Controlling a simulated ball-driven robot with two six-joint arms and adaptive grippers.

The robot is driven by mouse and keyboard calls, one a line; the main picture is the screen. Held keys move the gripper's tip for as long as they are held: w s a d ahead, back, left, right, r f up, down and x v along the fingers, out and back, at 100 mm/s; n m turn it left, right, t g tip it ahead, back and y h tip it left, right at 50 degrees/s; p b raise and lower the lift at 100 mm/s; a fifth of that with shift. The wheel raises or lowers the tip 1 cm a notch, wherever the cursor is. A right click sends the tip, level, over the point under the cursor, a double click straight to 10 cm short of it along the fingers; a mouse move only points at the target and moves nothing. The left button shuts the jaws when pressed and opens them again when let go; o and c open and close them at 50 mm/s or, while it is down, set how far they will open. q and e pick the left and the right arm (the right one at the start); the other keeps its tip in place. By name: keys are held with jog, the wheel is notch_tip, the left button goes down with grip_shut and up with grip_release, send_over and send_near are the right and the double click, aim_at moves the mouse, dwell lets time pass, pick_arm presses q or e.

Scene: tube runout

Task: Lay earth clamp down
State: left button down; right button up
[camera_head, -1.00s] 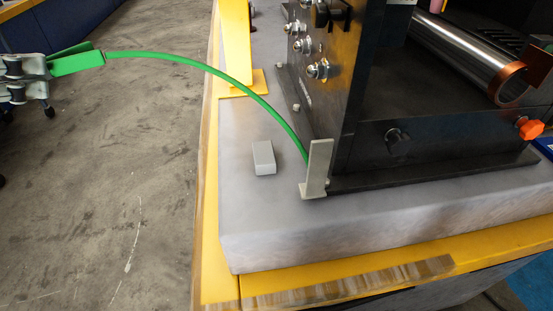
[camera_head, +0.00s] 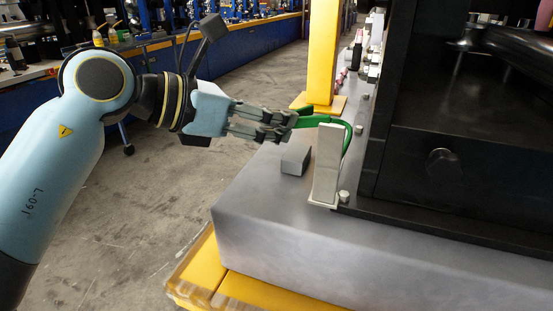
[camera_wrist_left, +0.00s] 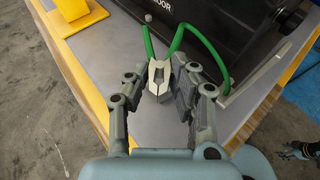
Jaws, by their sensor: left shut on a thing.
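A green cable (camera_head: 347,140) bends from the clamp down behind the upright pale bracket (camera_head: 326,165). The clamp is over the grey plinth (camera_head: 250,205), close to the machine; I cannot tell whether it touches the surface.
A small grey block (camera_head: 296,159) stands on the plinth left of the bracket. The black machine (camera_head: 450,150) fills the right side. A yellow post (camera_head: 322,55) rises behind the clamp. The plinth's front left part is bare.

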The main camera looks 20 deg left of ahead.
pick_arm(q)
notch_tip(320, 180, down, 5)
jog(key=shift+f+b, duration=0.1)
jog(key=shift+b, duration=0.45)
pick_arm(e)
jog(key=shift+s+d+f, duration=0.4)
jog(key=shift+d+f, duration=0.05)
jog(key=shift+f, duration=0.15)
pick_arm(q)
jog(key=c, duration=1.1)
grip_release()
jog(key=shift+f, duration=0.1)
pick_arm(e)
jog(key=shift+a, duration=0.1)
pick_arm(q)
jog(key=shift+a+r, duration=0.1)
jog(key=shift+r, duration=0.15)
jog(key=shift+s+a, duration=0.25)
jog(key=shift+p+v, duration=1.45)
jog(key=shift+v, duration=4.15)
pick_arm(e)
jog(key=shift+w+r, duration=0.25)
jog(key=shift+r, duration=0.5)
jog(key=shift+w+r, duration=0.2)
jog(key=shift+r, duration=0.5)
